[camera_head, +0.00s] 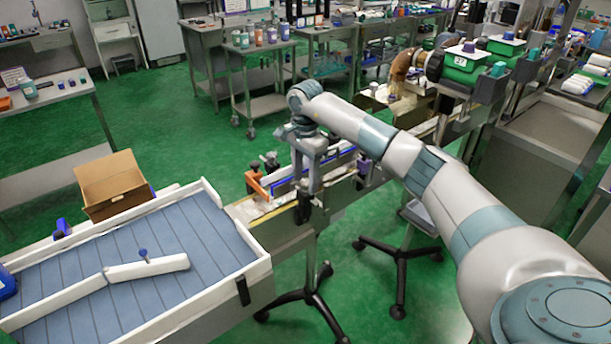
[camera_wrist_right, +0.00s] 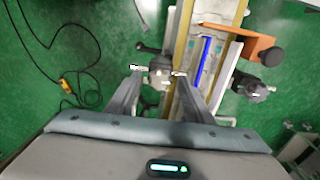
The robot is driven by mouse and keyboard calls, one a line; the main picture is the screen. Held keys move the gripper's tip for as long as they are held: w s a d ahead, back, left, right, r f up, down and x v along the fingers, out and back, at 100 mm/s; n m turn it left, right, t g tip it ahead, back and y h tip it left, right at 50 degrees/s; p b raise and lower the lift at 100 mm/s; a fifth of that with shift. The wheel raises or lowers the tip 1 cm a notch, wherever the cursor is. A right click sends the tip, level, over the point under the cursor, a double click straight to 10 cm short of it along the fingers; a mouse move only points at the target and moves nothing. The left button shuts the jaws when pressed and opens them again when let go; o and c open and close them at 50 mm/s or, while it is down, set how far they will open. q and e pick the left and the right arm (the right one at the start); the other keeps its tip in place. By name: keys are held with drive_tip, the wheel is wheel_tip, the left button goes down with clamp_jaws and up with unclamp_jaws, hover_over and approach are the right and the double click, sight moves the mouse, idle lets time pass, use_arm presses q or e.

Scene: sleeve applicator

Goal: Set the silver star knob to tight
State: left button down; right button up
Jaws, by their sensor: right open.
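In the right wrist view, a grey, silver-looking knob (camera_wrist_right: 159,74) with a dark lever-like piece beside it sits at the side of the conveyor rail. My right gripper (camera_wrist_right: 157,72) is open, with one fingertip on each side of this knob. I cannot tell whether the fingers touch it, or read any tight marking. In the head view, my right gripper (camera_head: 311,185) points down at the conveyor's near side, and the knob is not clearly seen there. My left gripper is in neither view.
An orange bracket (camera_wrist_right: 243,46) and a second dark-grey knob (camera_wrist_right: 252,88) stand across the rail. A blue guide strip (camera_wrist_right: 203,62) runs along the conveyor. A white-walled tray table (camera_head: 185,228) is at left, with a cardboard box (camera_head: 110,184) behind it.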

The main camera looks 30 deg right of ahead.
drive_tip(key=c, duration=1)
drive_tip(key=shift+c, duration=0.2)
